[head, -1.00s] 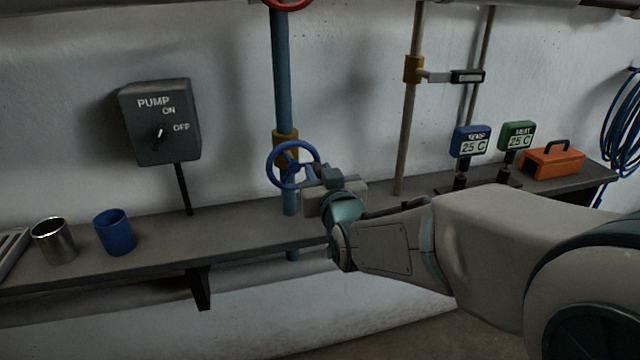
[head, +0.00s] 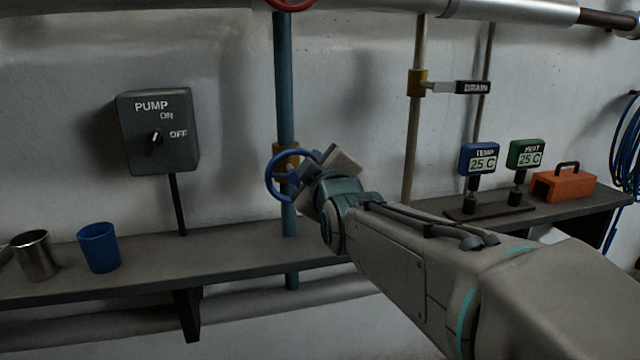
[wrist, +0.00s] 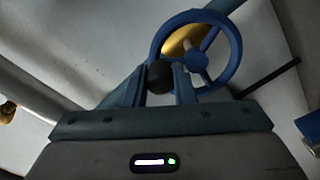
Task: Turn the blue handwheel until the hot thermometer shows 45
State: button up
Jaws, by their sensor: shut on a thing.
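The blue handwheel (head: 283,184) is mounted on the vertical blue pipe above the bench, partly hidden by my gripper in the head view. In the wrist view the handwheel (wrist: 222,42) shows its rim, spokes and hub, with a dark round knob (wrist: 160,77) near its rim. My gripper (wrist: 162,88) is shut on this knob, with one finger on each side. The blue thermometer box (head: 479,159) reads 25 C. The green thermometer box (head: 526,154) beside it also reads 25 C. Their small labels are hard to read; the green one looks like "HEAT".
A pump switch (head: 157,132) with ON and OFF marks is on the wall at left. A metal cup (head: 34,256) and a blue cup (head: 99,248) stand on the bench (head: 215,248). A drain lever (head: 472,87), an orange toolbox (head: 563,184) and a red handwheel (head: 291,3) also show.

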jog(key=shift+s+a+r+n+b, duration=0.15)
jog(key=shift+a+n+b, duration=0.2)
jog(key=shift+n+b, duration=0.55)
jog(key=shift+r+n, duration=0.1)
jog(key=shift+n, duration=0.2)
jog(key=o, duration=1)
